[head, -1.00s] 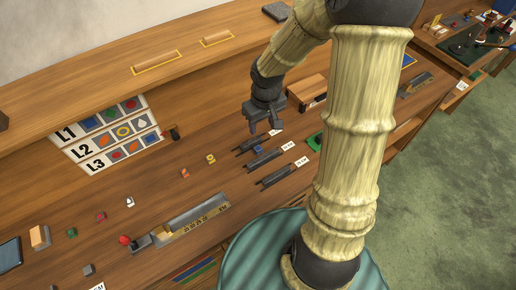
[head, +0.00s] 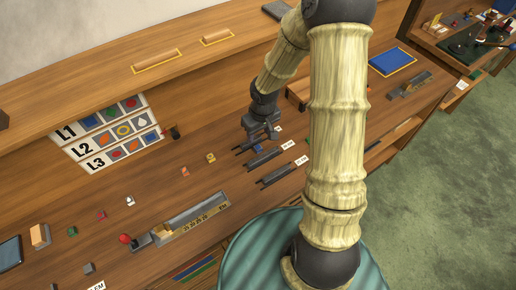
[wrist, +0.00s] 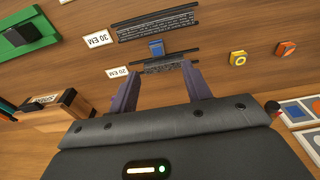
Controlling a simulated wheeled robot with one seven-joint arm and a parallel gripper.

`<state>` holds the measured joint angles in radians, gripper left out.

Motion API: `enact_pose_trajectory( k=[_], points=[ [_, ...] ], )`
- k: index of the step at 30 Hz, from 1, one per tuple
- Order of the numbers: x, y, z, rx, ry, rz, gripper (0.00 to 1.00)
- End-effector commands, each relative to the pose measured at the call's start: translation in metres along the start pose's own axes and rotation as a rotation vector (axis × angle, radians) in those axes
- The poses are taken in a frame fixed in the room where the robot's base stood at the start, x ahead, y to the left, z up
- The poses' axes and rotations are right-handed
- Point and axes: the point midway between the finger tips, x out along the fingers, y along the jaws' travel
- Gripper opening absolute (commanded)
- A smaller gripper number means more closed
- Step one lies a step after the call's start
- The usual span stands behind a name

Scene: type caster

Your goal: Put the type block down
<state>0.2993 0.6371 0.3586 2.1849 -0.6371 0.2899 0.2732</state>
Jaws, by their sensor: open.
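A small blue type block (wrist: 156,48) stands at the far edge of the near dark holder (wrist: 163,67), which lies beside the "20 EM" card. I cannot tell whether it rests in the holder or just behind it. The block also shows in the head view (head: 259,149), just below my gripper. My gripper (wrist: 158,85) is open, its fingers apart on either side of the near holder, with nothing held between them. In the head view my gripper (head: 262,135) is low over the rear holder.
A yellow block (wrist: 238,58) and an orange block (wrist: 285,48) lie to the right. A green tray (wrist: 25,38) is at upper left, a wooden box (wrist: 60,108) at left.

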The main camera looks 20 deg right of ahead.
Motion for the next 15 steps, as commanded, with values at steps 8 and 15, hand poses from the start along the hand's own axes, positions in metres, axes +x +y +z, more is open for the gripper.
enact_pose_trajectory(
  k=[8, 15],
  points=[
    [0.043, 0.0, 0.0, -0.001, -0.001, 0.0, 0.49],
    [0.046, 0.001, 0.0, 0.001, 0.001, 0.0, 0.49]
  ],
)
